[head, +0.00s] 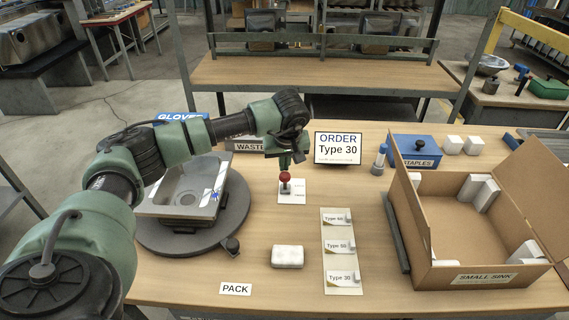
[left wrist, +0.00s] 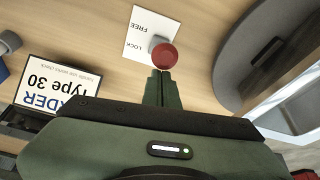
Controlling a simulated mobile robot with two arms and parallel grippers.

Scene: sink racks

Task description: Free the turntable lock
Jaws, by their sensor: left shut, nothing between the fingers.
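The turntable lock is a lever with a red ball knob (head: 285,180) on a white plate (head: 297,198), right of the round grey turntable (head: 238,213). In the left wrist view the knob (left wrist: 164,56) appears beside the word LOCK on the plate (left wrist: 143,30), with FREE farther off. My left gripper (head: 289,163) points down just above the knob. Its fingers (left wrist: 162,78) are shut with nothing between them, and their tips appear close to the knob; I cannot tell whether they touch. A grey sink (head: 188,184) sits on the turntable. My right gripper is not in view.
An open cardboard box (head: 480,235) with white corner pads stands at the right. A white block (head: 287,256) and a card of Type labels (head: 342,285) lie in front. The ORDER Type 30 sign (head: 338,148) stands behind the lock. Bench space around the lock plate is mostly clear.

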